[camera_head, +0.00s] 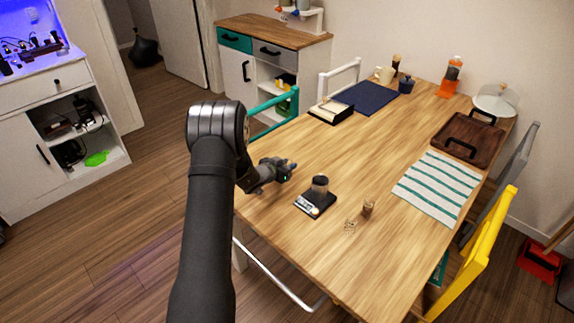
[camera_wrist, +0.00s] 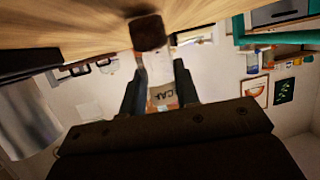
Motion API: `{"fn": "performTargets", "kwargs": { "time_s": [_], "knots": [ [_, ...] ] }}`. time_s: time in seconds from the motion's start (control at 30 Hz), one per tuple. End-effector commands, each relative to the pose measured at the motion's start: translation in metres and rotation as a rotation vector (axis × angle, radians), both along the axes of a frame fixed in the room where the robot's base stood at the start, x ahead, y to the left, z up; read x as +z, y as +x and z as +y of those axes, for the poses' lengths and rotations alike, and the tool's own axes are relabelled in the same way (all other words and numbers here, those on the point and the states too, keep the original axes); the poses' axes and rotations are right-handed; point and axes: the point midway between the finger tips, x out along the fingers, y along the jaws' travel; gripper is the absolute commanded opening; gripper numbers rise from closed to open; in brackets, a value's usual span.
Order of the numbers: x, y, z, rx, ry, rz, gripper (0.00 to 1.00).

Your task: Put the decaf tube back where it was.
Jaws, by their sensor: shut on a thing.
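My gripper (camera_head: 284,172) is above the near left part of the wooden table, left of the black scale. In the wrist view my gripper (camera_wrist: 160,85) has its two dark fingers shut on a small pale tube (camera_wrist: 163,96). Its label shows letters that read "CAF", the rest being hidden. In the head view the held tube is too small to make out clearly. A dark brown thing (camera_wrist: 148,33) shows just beyond the fingertips; I cannot tell whether it belongs to the tube.
The scale (camera_head: 311,208) bears a dark-filled cup (camera_head: 320,186). A small brown-filled glass (camera_head: 368,207) and a clear glass piece (camera_head: 350,224) stand to its right. A striped cloth (camera_head: 438,187) and wooden tray (camera_head: 466,138) lie farther right. The table's middle is clear.

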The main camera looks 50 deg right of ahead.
Motion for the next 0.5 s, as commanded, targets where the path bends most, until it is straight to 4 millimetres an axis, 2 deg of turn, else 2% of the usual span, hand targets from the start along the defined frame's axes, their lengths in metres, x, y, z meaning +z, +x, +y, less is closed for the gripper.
{"fn": "performTargets", "kwargs": {
  "time_s": [0.27, 0.3, 0.4, 0.5],
  "knots": [
    [-0.0015, 0.0002, -0.0003, 0.0, -0.001, -0.001, 0.06],
    [-0.002, 0.0002, -0.0003, 0.0, -0.001, -0.001, 0.31],
    [-0.0015, 0.0002, -0.0003, -0.001, -0.001, -0.002, 0.5],
    [-0.0015, 0.0002, -0.0003, 0.0, -0.001, -0.001, 0.51]
  ]
}}
